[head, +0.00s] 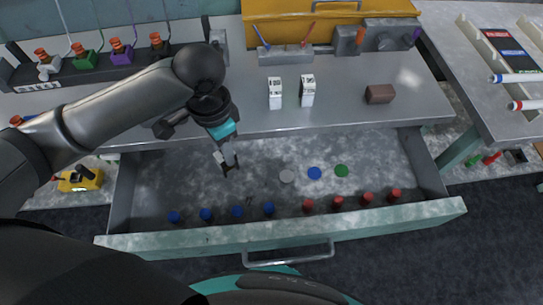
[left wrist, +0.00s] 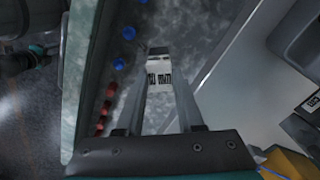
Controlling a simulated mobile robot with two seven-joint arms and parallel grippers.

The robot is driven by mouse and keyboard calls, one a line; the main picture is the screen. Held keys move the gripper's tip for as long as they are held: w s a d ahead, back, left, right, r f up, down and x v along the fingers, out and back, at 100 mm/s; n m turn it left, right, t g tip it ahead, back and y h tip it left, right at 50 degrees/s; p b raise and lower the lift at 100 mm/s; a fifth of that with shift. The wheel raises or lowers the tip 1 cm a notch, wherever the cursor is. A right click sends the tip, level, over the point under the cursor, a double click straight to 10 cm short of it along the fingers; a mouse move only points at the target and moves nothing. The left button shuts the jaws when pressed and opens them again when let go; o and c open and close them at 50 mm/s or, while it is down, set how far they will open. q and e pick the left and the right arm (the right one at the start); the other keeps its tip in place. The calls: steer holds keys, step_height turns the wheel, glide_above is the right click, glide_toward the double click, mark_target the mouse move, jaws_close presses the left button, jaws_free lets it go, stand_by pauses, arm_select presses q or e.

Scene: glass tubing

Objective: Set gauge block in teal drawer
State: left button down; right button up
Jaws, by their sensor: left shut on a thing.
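The teal drawer (head: 225,237) is pulled open below the bench, with a grey speckled floor. My left gripper (head: 228,165) reaches down over the left-middle part of the drawer. It is shut on a small white gauge block with dark printing, which shows clearly between the fingertips in the left wrist view (left wrist: 159,76). In the head view the fingers mostly hide the block, and I cannot tell whether it touches the drawer floor. Two similar white blocks, a left one (head: 275,93) and a right one (head: 307,90), stand on the bench.
Several blue pegs (head: 237,211) and red pegs (head: 337,202) line the drawer's front. Grey (head: 286,176), blue (head: 315,173) and green (head: 341,170) discs lie mid-drawer. A brown block (head: 380,94) sits on the bench. The drawer floor is bare at right and back.

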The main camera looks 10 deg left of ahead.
arm_select(q)
steer(key=m, duration=0.2)
steer(key=w+r+m, duration=0.1)
steer(key=m, duration=0.2)
steer(key=shift+w+d+r+m+p, duration=0.25)
steer(key=shift+w+r+m+p, duration=0.05)
steer(key=shift+w+r+m, duration=0.1)
steer(key=w+r+m+p, duration=0.2)
steer(key=w+r+m, duration=0.25)
steer(key=m, duration=1.35)
steer(key=shift+s+d+f+b, duration=0.15)
steer(key=shift+f+b, duration=1.2)
steer(key=shift+f, duration=3.55)
steer(key=shift+w+d+f+b, duration=0.1)
steer(key=shift+f+b, duration=1.2)
steer(key=shift+f, duration=3.55)
steer(key=shift+f, duration=0.1)
steer(key=c, duration=0.5)
jaws_free()
steer(key=shift+c, duration=0.2)
step_height(320, 180, up, 12)
steer(key=p, duration=0.3)
